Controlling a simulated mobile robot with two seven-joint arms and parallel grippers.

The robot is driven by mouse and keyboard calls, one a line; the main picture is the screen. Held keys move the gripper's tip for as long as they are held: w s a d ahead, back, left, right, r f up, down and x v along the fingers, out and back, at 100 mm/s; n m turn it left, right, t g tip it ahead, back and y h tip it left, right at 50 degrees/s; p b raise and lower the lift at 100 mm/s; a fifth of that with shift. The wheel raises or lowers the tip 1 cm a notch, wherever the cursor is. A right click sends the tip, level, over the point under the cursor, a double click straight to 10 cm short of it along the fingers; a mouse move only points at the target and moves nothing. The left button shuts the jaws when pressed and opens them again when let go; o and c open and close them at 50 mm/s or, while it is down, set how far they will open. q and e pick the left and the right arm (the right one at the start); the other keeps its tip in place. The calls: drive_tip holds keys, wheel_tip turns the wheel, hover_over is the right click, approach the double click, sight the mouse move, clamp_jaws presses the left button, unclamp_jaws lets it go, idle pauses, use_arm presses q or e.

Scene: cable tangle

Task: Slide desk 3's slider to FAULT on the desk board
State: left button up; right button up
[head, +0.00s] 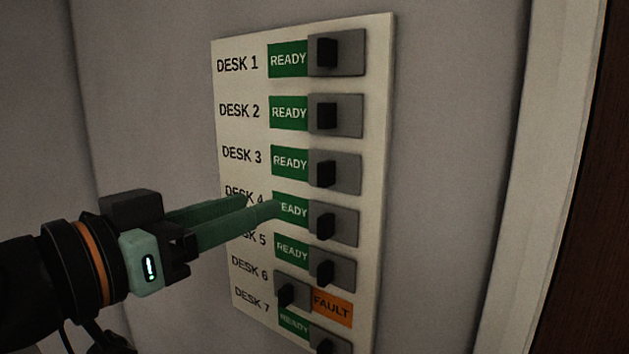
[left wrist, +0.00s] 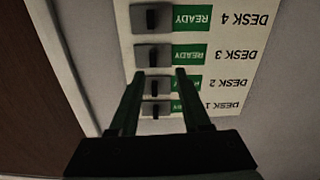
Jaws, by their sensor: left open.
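The desk board (head: 238,90) is a pale wall panel with labelled rows. Desk 3's slider (head: 348,175) is a grey plate with a black knob (head: 326,174); it sits to the right with the green READY label showing on its left. In the left wrist view the board is upside down and desk 3's slider (left wrist: 155,54) lies just beyond the fingertips. My left gripper (head: 262,204) is open and empty, its fingers pointing at the board and overlapping the desk 4 label. It also shows in the left wrist view (left wrist: 158,74). I cannot tell the gap to the board.
Desk 2's slider (head: 350,116) is above and desk 4's slider (head: 345,225) below, both showing READY. Desk 6's slider (head: 298,291) is to the left, showing orange FAULT. A door frame (head: 545,180) stands to the right. Bare wall surrounds the board.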

sight(320, 169)
use_arm(q)
drive_tip(key=shift+m, duration=0.4)
drive_tip(key=x, duration=0.3)
drive_tip(key=r+x, duration=0.1)
drive_tip(key=x, duration=0.3)
drive_tip(key=d+r+p+x, duration=0.1)
drive_tip(key=x, duration=0.2)
drive_tip(key=shift+s+d, duration=0.2)
drive_tip(key=shift+d, duration=0.05)
clamp_jaws()
drive_tip(key=shift+r, duration=0.1)
idle(0.9)
